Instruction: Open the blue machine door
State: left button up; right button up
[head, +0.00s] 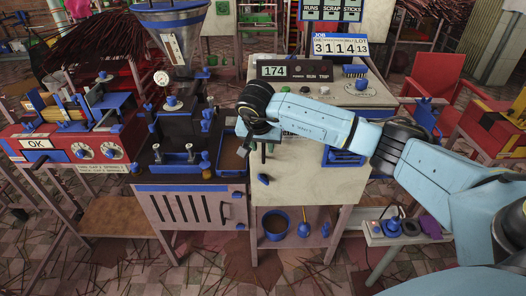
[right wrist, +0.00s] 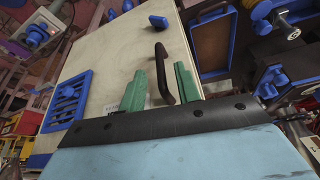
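A cream machine front panel (head: 305,185) with a blue vent grille (head: 345,157) is at the centre of the head view. In the right wrist view the cream panel (right wrist: 105,55) bears a dark curved handle (right wrist: 161,70). My right gripper (head: 256,148) is at the panel's upper left in the head view and hides the handle there. In the right wrist view its green fingers (right wrist: 160,88) stand apart, with the handle showing between and beyond them. I cannot tell whether they touch it. The panel looks closed. My left gripper is not in view.
Left of the panel are a brown tray with blue rim (head: 232,157), a dark extruder (head: 178,130) and a slatted grey panel (head: 190,208). A blue bucket (head: 276,228) stands on the shelf below. A side table (head: 400,238) and red chair (head: 433,88) are right.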

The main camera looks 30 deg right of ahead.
aim_at(263, 151)
jog(key=shift+x, duration=1.7)
grip_shut()
